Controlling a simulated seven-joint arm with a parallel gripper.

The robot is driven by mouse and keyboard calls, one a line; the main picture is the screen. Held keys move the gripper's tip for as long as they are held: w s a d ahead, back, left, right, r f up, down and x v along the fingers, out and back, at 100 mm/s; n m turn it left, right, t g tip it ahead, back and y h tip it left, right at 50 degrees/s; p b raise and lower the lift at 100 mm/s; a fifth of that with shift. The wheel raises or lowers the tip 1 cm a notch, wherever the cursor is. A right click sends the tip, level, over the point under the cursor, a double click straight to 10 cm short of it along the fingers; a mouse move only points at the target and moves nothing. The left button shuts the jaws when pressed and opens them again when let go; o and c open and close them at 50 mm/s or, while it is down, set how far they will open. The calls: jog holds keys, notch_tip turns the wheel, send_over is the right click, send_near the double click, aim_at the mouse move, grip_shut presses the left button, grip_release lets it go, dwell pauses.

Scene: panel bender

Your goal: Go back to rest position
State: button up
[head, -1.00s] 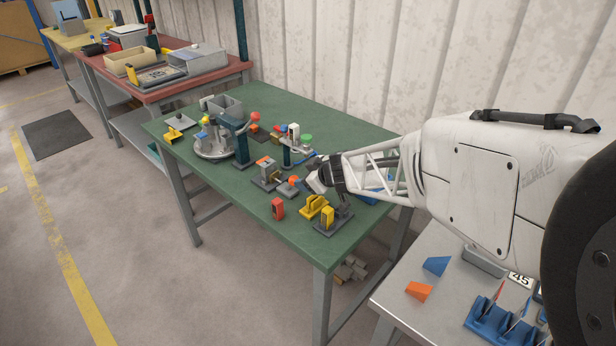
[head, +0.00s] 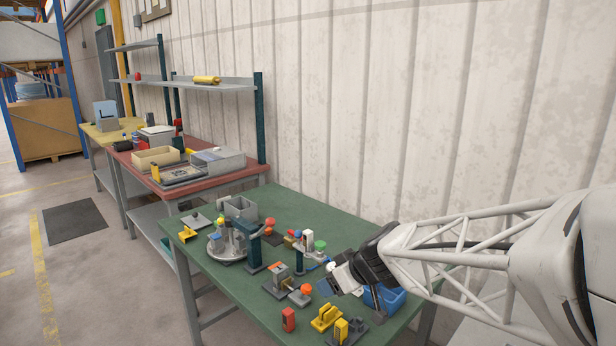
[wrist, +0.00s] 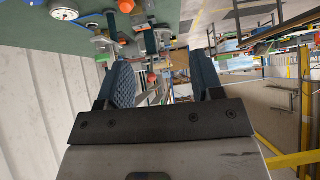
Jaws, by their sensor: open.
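My gripper (head: 334,284) is above the right part of the green table (head: 340,227) in the head view, at the end of my white arm. In the wrist view its two blue-padded fingers (wrist: 162,85) stand apart with nothing between them. Below and to the left of it in the head view are a yellow block fixture (head: 326,318), a red block (head: 288,319) and a grey fixture with an orange knob (head: 305,289). A blue bin (head: 385,298) is partly hidden behind my arm.
A round grey turntable (head: 228,248) and a dark green post (head: 253,246) stand on the table's left part. A red-topped bench (head: 195,187) with bins and a shelf stands beyond. The corrugated wall (head: 420,110) runs behind the table. The floor at left is open.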

jog(key=s+d+r+m+g+h, duration=0.1)
jog(key=s+d+r+m+h, duration=0.1)
jog(key=s, duration=0.6)
jog(key=s+d+r+m+g+h, duration=0.1)
jog(key=s+d+m, duration=0.3)
jog(key=s, duration=0.5)
jog(key=s+d+r+m+g+h, duration=0.1)
jog(key=s+d+r+m+h, duration=0.2)
jog(key=s+d, duration=0.3)
jog(key=s, duration=0.3)
jog(key=shift+d+h, duration=0.2)
jog(key=shift+h, duration=0.2)
